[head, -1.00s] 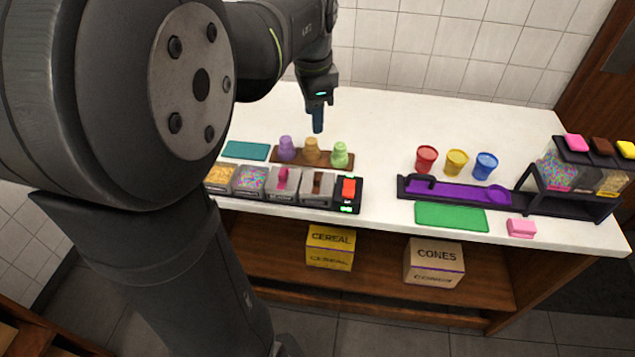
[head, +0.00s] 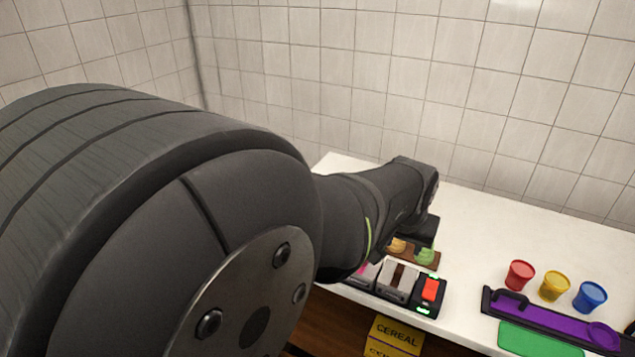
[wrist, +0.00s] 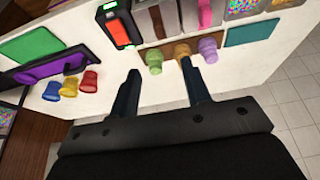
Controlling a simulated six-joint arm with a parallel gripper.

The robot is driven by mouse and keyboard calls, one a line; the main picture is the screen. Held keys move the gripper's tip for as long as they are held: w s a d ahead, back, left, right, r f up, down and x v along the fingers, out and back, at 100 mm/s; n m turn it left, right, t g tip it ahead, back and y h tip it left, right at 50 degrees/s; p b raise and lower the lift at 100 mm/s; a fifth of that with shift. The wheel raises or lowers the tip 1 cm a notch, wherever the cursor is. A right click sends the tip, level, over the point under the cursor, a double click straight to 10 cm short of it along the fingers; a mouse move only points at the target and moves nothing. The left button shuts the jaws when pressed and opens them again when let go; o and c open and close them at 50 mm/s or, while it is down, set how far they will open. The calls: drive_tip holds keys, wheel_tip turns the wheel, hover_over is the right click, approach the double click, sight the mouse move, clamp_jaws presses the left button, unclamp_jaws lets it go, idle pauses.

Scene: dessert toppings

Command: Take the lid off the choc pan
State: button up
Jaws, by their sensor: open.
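The choc pan's lid, grey with a brown handle (head: 404,275), is on the pan beside the red-switch box in the head view. In the wrist view the brown handle (wrist: 158,22) shows near the top edge, past the cups. My gripper (wrist: 160,67) is open and empty, its two fingers apart above the counter. The green cup (wrist: 154,58) and the tan cup (wrist: 183,52) appear between or near the fingertips. In the head view my arm hides the fingertips and the pans further left.
The black box with a red switch (head: 430,289) stands right beside the choc pan. The purple cup (wrist: 208,48) stands in the same row as the green and tan cups. Red (head: 520,274), yellow and blue cups stand to the right. Bare counter (head: 480,235) lies between.

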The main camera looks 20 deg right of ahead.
sight(400, 269)
drive_tip(key=x, duration=1.3)
drive_tip(key=shift+f, duration=0.3)
clamp_jaws()
